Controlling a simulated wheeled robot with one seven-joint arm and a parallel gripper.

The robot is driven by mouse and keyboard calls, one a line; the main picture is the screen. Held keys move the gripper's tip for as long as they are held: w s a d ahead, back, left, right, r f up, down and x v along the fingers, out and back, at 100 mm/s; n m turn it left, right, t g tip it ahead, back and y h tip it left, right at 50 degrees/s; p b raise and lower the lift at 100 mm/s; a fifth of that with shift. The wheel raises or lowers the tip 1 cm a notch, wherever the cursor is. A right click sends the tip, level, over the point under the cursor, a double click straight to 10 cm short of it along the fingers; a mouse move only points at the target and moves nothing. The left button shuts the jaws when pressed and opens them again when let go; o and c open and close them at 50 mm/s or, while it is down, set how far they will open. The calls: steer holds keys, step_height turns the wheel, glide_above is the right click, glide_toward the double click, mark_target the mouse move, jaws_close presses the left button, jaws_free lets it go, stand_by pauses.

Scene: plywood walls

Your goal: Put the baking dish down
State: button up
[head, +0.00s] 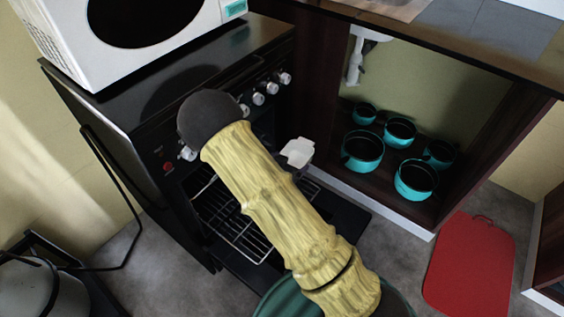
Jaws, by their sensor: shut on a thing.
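A small white piece (298,152) shows just right of my yellow arm, in front of the oven. I cannot tell whether it is part of the baking dish or of something else. My arm crosses the middle of the head view and hides much of the area behind it. My gripper is not visible, and no whole baking dish can be made out. The black oven (140,150) has its door (345,212) lowered. Its wire rack (228,218) shows inside, partly behind my arm.
A white microwave (75,40) stands on the oven top. An open cabinet (470,90) at right holds several teal pots (362,150). A red board (470,265) lies at lower right. A black-framed bin (45,285) is at lower left. Grey floor (150,250) is bare left of the oven.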

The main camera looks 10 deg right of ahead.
steer(key=r+p, duration=0.1)
steer(key=d+r+p, duration=0.1)
steer(key=r+p, duration=0.1)
steer(key=shift+w+d+r+n+t+y+p, duration=0.1)
steer(key=shift+d+r+n+t+y+p, duration=0.2)
steer(key=shift+d+n+y, duration=0.1)
steer(key=s+d+r+n+t+y+p, duration=0.2)
steer(key=s+r+n+y+p, duration=0.4)
steer(key=p, duration=2)
step_height(320, 180, up, 5)
steer(key=s+d, duration=0.1)
steer(key=s, duration=0.1)
steer(key=shift+s+n+y, duration=0.35)
steer(key=shift+n+y, duration=0.05)
